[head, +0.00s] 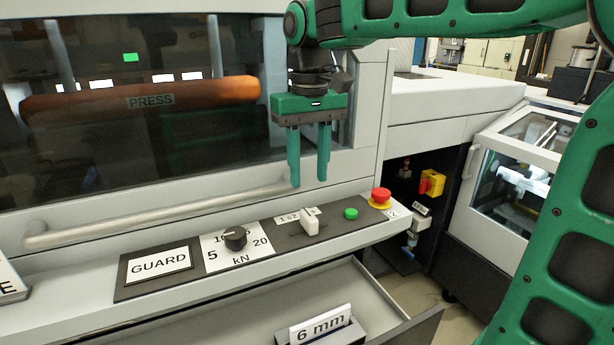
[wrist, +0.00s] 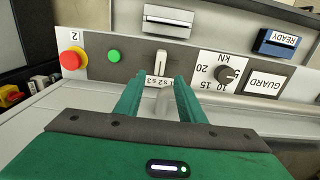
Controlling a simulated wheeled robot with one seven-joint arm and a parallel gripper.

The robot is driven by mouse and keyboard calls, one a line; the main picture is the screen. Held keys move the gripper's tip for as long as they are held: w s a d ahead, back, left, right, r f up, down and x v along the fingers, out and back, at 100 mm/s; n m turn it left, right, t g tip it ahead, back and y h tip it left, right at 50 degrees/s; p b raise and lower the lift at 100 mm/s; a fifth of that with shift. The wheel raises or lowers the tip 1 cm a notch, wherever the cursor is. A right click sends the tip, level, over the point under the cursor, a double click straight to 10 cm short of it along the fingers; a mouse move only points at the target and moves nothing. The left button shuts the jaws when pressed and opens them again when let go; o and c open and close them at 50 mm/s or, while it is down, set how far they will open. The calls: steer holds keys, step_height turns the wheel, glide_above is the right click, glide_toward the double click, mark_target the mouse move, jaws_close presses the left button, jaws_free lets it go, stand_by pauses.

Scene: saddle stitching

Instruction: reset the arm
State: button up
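My gripper (head: 309,183) hangs fingers-down in front of the press guard, above the control panel. Its two green fingers are apart with nothing between them. The white slider lever (head: 311,222) stands below the fingertips, and a gap shows between them in the head view. In the wrist view my gripper (wrist: 159,90) points toward the panel, and the lever (wrist: 161,62) appears beyond and between the fingertips. The green arm runs from the gripper along the top of the head view and down its right side.
The panel holds a kN knob (head: 235,238), a green button (head: 351,213) and a red emergency stop (head: 381,196). A guard handle bar (head: 160,212) runs behind it. Below, an open drawer (head: 400,330) sticks out, with a "6 mm" block (head: 320,327).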

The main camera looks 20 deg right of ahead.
steer(key=shift+d, duration=0.1)
steer(key=s+d+f+m, duration=0.3)
steer(key=s+d+f, duration=0.5)
steer(key=s, duration=0.3)
steer(key=s+d+f+m, duration=0.4)
steer(key=s+d+f, duration=0.5)
steer(key=s+d, duration=0.2)
steer(key=shift+s+d+f, duration=0.2)
steer(key=shift+s, duration=0.5)
steer(key=shift+w+f, duration=0.2)
steer(key=shift+w, duration=0.45)
steer(key=shift+s, duration=0.15)
steer(key=shift+c, duration=0.6)
stand_by(0.3)
